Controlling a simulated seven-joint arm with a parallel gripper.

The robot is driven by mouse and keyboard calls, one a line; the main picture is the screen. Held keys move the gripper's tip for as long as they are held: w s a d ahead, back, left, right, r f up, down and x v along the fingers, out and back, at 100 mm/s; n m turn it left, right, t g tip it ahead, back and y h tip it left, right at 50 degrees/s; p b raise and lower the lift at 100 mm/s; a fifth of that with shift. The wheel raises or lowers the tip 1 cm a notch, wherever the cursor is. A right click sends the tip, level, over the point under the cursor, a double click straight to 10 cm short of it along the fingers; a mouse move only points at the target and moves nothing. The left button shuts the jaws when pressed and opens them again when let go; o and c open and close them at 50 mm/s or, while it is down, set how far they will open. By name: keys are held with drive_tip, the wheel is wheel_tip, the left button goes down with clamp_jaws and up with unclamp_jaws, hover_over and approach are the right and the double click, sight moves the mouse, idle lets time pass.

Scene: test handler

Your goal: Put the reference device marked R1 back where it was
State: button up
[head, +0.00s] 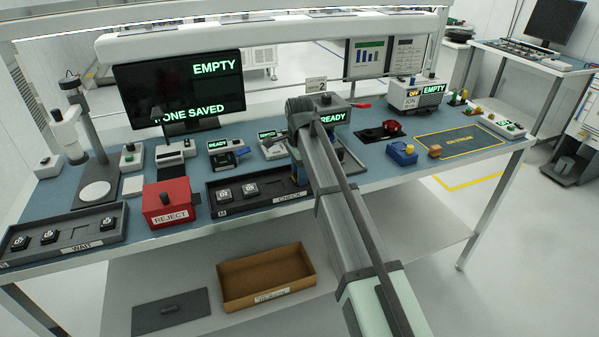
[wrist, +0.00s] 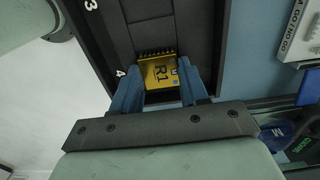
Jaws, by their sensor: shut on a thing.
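The reference device R1 (wrist: 158,73) is a yellow block with a row of dark pins along its far edge and its R1 mark facing up. My gripper (wrist: 160,80) is shut on it, one blue finger on each side. The device is over or in the end slot marked 4 of a dark tray (wrist: 117,38); I cannot tell whether it touches the slot floor. An empty slot by the mark 3 lies beyond it. In the head view my arm hides the gripper, R1 and the right end of the dark CHECK tray (head: 232,210).
The CHECK tray's left part holds dark devices (head: 224,193). A red REJECT box (head: 167,202) stands left of it, with the WAIT tray (head: 110,235) farther left. Blue bench surface (wrist: 250,60) lies beside the dark tray. A white-labelled item (wrist: 300,35) is to its right.

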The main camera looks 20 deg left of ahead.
drive_tip(key=o, duration=1)
drive_tip(key=shift+f, duration=0.1)
wheel_tip(320, 180, up, 12)
drive_tip(key=shift+r, duration=0.2)
